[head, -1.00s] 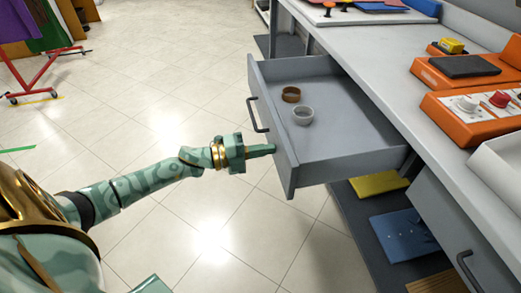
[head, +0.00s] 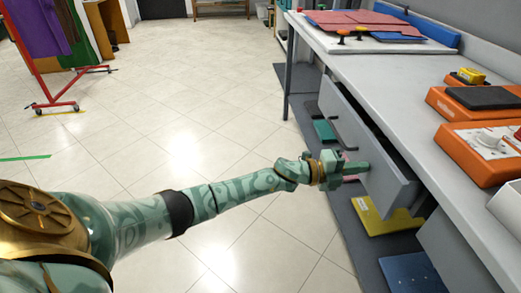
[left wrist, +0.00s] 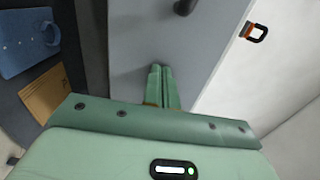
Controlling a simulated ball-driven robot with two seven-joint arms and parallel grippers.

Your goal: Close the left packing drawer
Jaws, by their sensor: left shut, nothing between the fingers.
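Part of the dark handle (left wrist: 184,6) shows at the top there. My right gripper is not in view.
The workbench top (head: 385,85) carries orange devices (head: 485,103) and red sheets (head: 365,22). A lower shelf holds a yellow item (head: 385,215) and a blue one (head: 412,272). A red clothes rack (head: 38,75) stands far left. The tiled floor between is clear.

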